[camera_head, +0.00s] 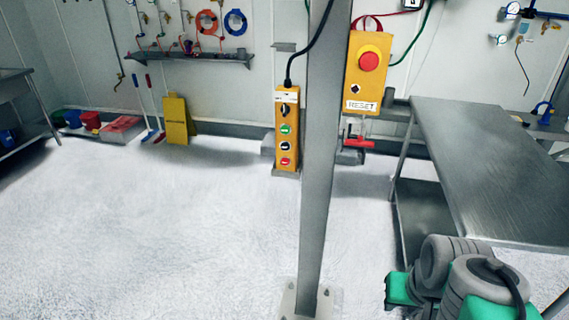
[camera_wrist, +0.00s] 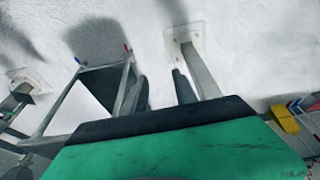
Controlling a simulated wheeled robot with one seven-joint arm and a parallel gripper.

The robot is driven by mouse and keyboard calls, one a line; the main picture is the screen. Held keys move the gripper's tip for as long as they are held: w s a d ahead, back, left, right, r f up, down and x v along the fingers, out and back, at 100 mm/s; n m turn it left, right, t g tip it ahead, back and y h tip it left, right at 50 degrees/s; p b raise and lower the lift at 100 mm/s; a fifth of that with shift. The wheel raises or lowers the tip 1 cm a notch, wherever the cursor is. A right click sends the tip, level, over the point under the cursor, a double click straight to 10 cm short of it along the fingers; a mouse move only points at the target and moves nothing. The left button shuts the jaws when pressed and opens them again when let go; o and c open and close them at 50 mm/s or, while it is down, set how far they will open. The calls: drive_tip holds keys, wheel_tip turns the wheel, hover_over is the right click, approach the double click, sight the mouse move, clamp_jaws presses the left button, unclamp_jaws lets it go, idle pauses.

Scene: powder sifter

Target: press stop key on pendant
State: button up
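The pendant (camera_head: 287,108) is a tall, narrow yellow box hanging upright on a black cable, just left of a grey post. Its front carries a black knob near the top, a green button (camera_head: 285,129), a dark button (camera_head: 285,146) and a red button (camera_head: 285,161) at the bottom. The key labels are too small to read, but the red one looks like the stop key. My gripper (camera_wrist: 161,82) shows in the wrist view with its two dark fingers apart and nothing between them. It points toward the floor, and the pendant cannot be made out there.
A grey post (camera_head: 320,170) stands right beside the pendant; its base plate (camera_wrist: 184,38) also shows in the wrist view. A yellow reset box (camera_head: 367,75) with a red mushroom button is right of the post. A steel table (camera_head: 490,170) is at right.

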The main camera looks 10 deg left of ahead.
clamp_jaws()
idle(1.5)
